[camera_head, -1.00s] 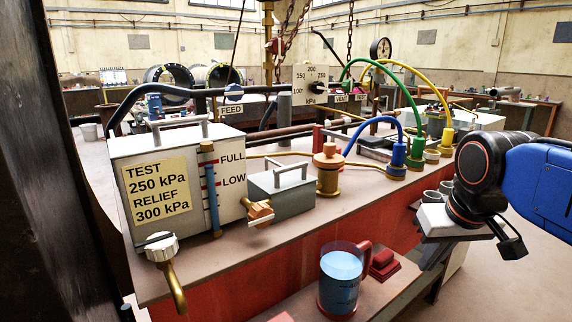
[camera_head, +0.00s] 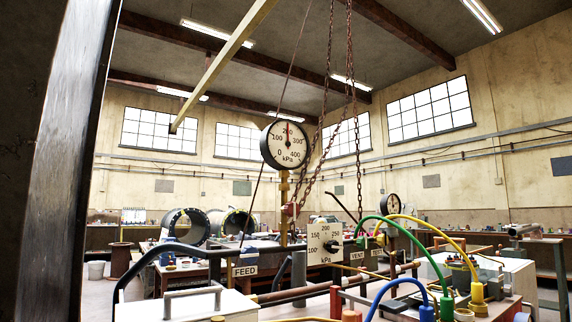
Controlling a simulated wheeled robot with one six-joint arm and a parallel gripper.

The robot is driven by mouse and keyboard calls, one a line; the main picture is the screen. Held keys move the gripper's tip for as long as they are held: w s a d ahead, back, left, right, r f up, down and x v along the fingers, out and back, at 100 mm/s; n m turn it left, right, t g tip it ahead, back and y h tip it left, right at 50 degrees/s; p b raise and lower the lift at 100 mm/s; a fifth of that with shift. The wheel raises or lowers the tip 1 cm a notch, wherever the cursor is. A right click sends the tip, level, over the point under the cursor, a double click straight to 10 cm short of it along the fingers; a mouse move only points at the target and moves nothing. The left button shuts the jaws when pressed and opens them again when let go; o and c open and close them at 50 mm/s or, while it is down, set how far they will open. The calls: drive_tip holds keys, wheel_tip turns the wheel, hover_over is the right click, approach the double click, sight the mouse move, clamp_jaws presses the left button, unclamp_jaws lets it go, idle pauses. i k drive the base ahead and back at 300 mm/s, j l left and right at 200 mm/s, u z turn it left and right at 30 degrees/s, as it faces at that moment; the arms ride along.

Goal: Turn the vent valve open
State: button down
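The VENT label (camera_head: 357,254) sits on the pipe rig behind the bench, beside the TEST label (camera_head: 377,253). The vent valve's handle is too small and crowded by the green hose (camera_head: 405,238) for me to tell its position. The FEED label (camera_head: 245,271) is further left on the same rig. A large round pressure gauge (camera_head: 287,145) stands above on a brass stem, its red needle pointing up near 200 kPa. A square dial plate (camera_head: 324,242) with a black knob is left of the VENT label. My gripper is not in view.
Yellow (camera_head: 440,235) and blue (camera_head: 395,288) hoses arch over the bench at the right. Chains (camera_head: 354,110) hang near the gauge. A white box with a handle (camera_head: 190,305) is at the lower left. A dark post (camera_head: 65,160) blocks the left side.

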sight(363, 242)
drive_tip(key=i+l, duration=0.2)
drive_tip(key=l, duration=0.15)
drive_tip(key=i+l+u, duration=0.1)
drive_tip(key=l, duration=0.25)
drive_tip(key=i+l, duration=0.3)
drive_tip(key=i+l+u, duration=0.1)
drive_tip(key=l, duration=0.3)
drive_tip(key=i, duration=0.1)
